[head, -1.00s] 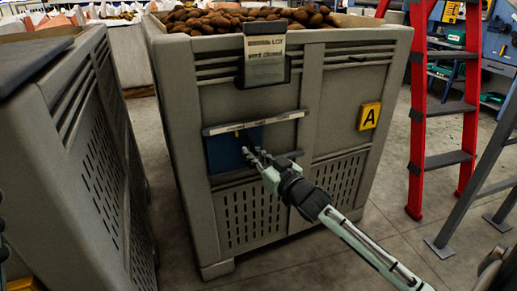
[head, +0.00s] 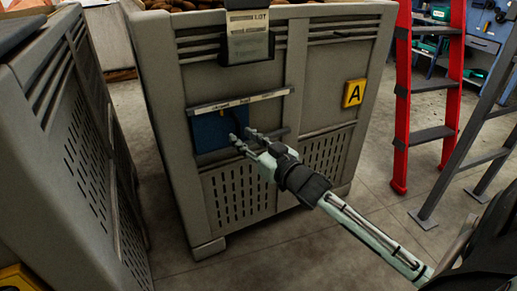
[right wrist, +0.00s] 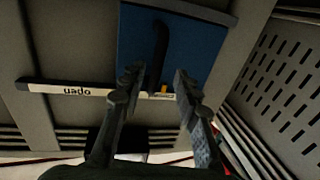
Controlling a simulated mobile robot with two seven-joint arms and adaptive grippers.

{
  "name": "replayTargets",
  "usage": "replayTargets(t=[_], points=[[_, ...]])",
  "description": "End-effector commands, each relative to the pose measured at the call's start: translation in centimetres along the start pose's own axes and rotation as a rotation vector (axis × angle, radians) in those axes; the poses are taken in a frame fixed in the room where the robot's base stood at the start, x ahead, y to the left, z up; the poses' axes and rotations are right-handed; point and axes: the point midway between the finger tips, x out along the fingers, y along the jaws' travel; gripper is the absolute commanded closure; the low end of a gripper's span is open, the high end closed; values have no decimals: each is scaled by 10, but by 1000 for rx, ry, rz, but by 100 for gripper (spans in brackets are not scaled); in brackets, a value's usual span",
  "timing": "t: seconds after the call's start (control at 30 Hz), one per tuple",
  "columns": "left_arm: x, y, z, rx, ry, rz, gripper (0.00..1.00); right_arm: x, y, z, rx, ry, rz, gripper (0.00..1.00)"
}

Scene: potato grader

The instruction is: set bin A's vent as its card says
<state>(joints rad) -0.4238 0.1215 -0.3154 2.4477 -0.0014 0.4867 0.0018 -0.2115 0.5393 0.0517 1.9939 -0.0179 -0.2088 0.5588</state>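Bin A (head: 310,85) is a big grey crate with a yellow "A" plate (head: 354,93). Its blue vent panel (head: 208,132) sits under the left part of a pale label strip (head: 240,101). The right wrist view sees the panel (right wrist: 195,40) upside down, with a dark upright handle (right wrist: 160,45) and the word "open" on the strip (right wrist: 75,90). My right gripper (head: 241,141) is in front of the panel, fingers apart on either side of the handle; contact is not clear. The card (head: 249,38) reads "LOT"; its lower line is illegible now. My left gripper is out of view.
Another grey slatted bin (head: 70,150) stands close on the left, with a narrow floor gap between. A red ladder (head: 400,110) and a grey metal frame (head: 470,160) stand to the right. Bare concrete floor lies in front of bin A.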

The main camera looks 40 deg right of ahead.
Motion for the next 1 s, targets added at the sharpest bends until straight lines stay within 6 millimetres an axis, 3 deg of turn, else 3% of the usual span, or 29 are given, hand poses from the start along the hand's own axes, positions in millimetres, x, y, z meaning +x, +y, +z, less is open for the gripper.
replayTargets(t=[0.2, 0.4, 1.0], points=[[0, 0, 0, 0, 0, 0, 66, -49, -1, 2, 2, -4, -1, 68], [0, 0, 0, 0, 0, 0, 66, -76, -1, 1, 1, -1, -1, 68], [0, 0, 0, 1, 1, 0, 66, -83, -1, 0, 1, 0, -1, 68]])
